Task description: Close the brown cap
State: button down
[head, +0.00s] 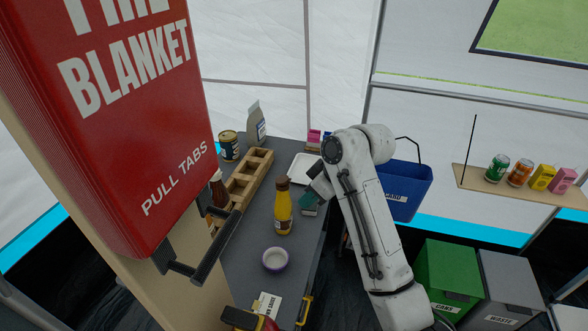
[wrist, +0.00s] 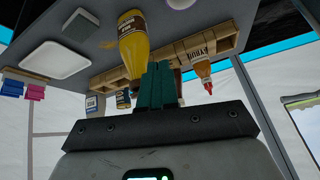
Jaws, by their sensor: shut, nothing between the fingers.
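The yellow bottle (head: 283,215) stands upright on the grey counter, with its brown cap (head: 282,184) at the top. I cannot tell whether the cap is open or closed. My gripper (head: 309,207) is just right of the bottle, apart from it, at about its upper body height. In the wrist view, which is upside down, the yellow bottle (wrist: 132,42) is just beyond my teal fingers (wrist: 159,72). The fingers are together and empty. They hide the bottle's cap end there.
A wooden rack (head: 246,184) and a dark sauce bottle (head: 218,190) are left of the yellow bottle. A purple-rimmed bowl (head: 275,260) is in front. A white tray (head: 303,168) lies behind. A large red fire blanket box (head: 130,130) blocks the left.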

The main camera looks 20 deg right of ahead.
jog(key=w+d+r+n+g, duration=0.1)
jog(key=w+d+r+n, duration=0.1)
jog(key=w+r, duration=0.35)
jog(key=w+d+r+n, duration=0.1)
jog(key=w+r, duration=0.1)
jog(key=r, duration=0.6)
jog(key=p, duration=0.2)
send_over(288, 178)
notch_tip(288, 178, down, 8)
jog(key=f, duration=0.2)
jog(key=d+f, duration=0.1)
jog(key=shift+s+f+y+p, duration=0.15)
jog(key=shift+s+y+p, duration=0.15)
jog(key=shift+s, duration=0.1)
jog(key=shift+d+f, duration=0.15)
jog(key=shift+f, duration=0.5)
jog(key=shift+s+f, duration=0.1)
jog(key=shift+f, duration=0.1)
jog(key=y+b, duration=0.1)
jog(key=f+t+b, duration=0.1)
jog(key=f+y+b, duration=0.1)
jog(key=shift+s+d+t+y, duration=0.3)
jog(key=shift+d+t, duration=0.1)
